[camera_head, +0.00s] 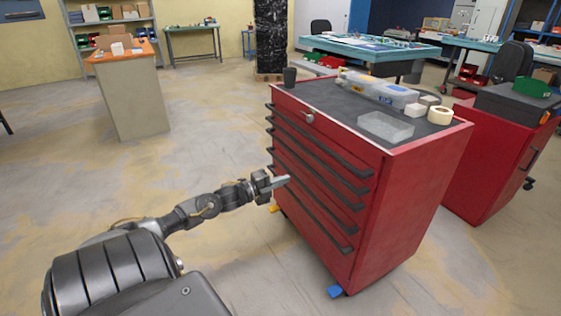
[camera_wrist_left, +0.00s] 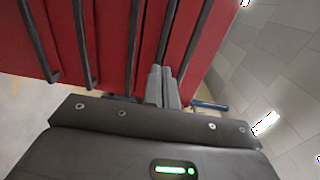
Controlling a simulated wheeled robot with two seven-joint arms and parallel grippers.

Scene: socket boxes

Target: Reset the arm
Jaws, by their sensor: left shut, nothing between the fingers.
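My left arm reaches in from the lower left of the head view. Its gripper (camera_head: 281,182) is shut and empty, at the front of the red tool cabinet (camera_head: 410,215), level with its drawers. The gripper also shows in the left wrist view (camera_wrist_left: 163,72), its two fingers together in front of the red drawer fronts and dark handles (camera_wrist_left: 133,45). I cannot tell whether the fingertips touch the cabinet. My right gripper is in neither view.
On the cabinet top are a black cup (camera_head: 289,77), a clear plastic case (camera_head: 377,90), a clear tray (camera_head: 385,126) and a tape roll (camera_head: 440,115). A second red cabinet (camera_head: 490,165) stands at right. Open floor (camera_head: 200,140) lies left of the cabinet.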

